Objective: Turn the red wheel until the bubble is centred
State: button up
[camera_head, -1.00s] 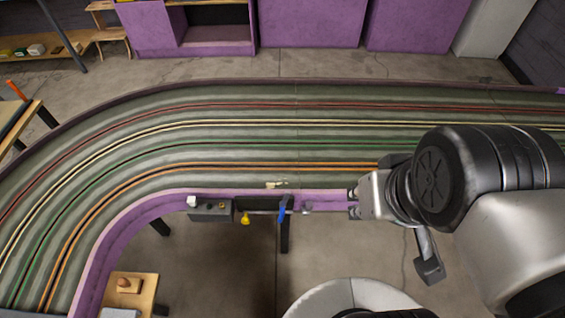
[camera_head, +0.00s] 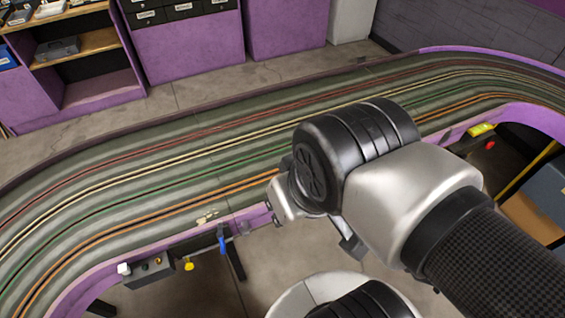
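A small red round part (camera_head: 490,145), possibly the red wheel, shows at the far right below the purple track edge. A bright yellow-green part (camera_head: 481,129) sits just above it on the edge. It may be the level, but it is too small to show a bubble. My gripper (camera_head: 273,212) is near the purple front edge at the middle, well left of the red part and apart from it. Its fingers are small and partly hidden by my wrist, so their opening is unclear.
The slot track (camera_head: 130,175) with coloured lanes curves across the view. A dark control box (camera_head: 150,272), a blue lever (camera_head: 221,241) and a yellow knob (camera_head: 188,266) line its front edge at left. Purple cabinets (camera_head: 188,48) stand behind. A grey-and-orange seat-like object (camera_head: 540,205) is at right.

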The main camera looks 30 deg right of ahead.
aim_at(488, 145)
jog(key=z, duration=2.35)
jog(key=i+l+u, duration=0.25)
jog(key=i+l, duration=0.35)
jog(key=i+l+u, duration=0.15)
jog(key=i+l, duration=0.2)
jog(key=i+l+u, duration=0.15)
jog(key=i+l, duration=0.2)
jog(key=i+l+u, duration=0.15)
jog(key=i+l, duration=0.15)
jog(key=i+l+u, duration=0.1)
jog(key=i+l, duration=0.2)
jog(key=l, duration=0.25)
jog(key=i+l+u, duration=0.15)
jog(key=l, duration=0.3)
jog(key=i+l+u, duration=0.15)
jog(key=i+l, duration=0.15)
jog(key=l, duration=0.2)
